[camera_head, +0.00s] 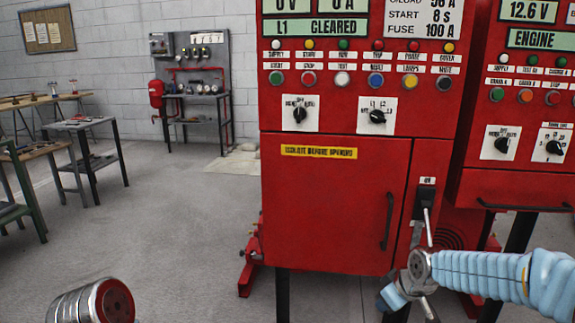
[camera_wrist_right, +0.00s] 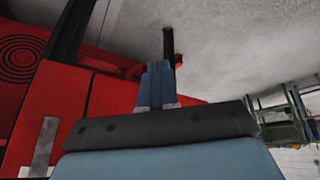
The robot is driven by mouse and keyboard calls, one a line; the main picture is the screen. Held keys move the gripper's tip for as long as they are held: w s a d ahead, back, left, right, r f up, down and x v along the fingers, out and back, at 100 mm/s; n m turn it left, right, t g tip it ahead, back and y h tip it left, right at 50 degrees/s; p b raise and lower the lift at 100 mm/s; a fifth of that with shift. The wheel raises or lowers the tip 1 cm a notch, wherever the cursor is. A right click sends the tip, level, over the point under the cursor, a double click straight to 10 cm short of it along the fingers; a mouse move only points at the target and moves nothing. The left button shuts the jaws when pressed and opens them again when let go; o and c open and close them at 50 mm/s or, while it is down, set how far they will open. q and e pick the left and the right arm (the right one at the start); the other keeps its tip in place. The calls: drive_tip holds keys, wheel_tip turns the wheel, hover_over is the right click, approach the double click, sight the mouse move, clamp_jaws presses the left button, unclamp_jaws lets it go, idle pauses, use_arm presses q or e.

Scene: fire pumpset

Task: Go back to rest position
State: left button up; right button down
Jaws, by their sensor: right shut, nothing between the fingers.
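My right gripper (camera_head: 392,297) is at the lower right of the head view, at the end of the light blue arm and in front of the lower part of the red cabinet (camera_head: 335,215). In the right wrist view, its blue fingers (camera_wrist_right: 158,72) are together with nothing between them. A grey lever (camera_head: 427,222) on a black plate, under a small white label, is on the cabinet's right strip. My gripper's wrist is just below the lever in the picture; whether they touch cannot be told. My left gripper is not in view.
A second red cabinet (camera_head: 519,187) stands at the right. The red cabinet's door has a black handle (camera_head: 387,222). A small table (camera_head: 80,124) and a grey rack (camera_head: 221,70) stand at the left and back. The grey floor (camera_head: 185,230) between is open.

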drive_tip(key=s+a+f+m+g+y, duration=0.1)
drive_tip(key=s+a+f, duration=0.15)
drive_tip(key=f, duration=0.45)
drive_tip(key=s+a+f+m+g, duration=0.1)
drive_tip(key=s+a+f, duration=0.15)
drive_tip(key=f, duration=0.45)
drive_tip(key=s+a+f+m+g, duration=0.1)
drive_tip(key=s+a+f+m, duration=0.2)
drive_tip(key=s+f, duration=0.5)
drive_tip(key=s+a+f+m+g+y, duration=0.1)
drive_tip(key=s+a+f+m, duration=0.2)
drive_tip(key=s+f, duration=0.5)
drive_tip(key=s+a, duration=0.1)
drive_tip(key=s, duration=0.2)
drive_tip(key=shift+a+f, duration=0.3)
drive_tip(key=shift+f, duration=0.1)
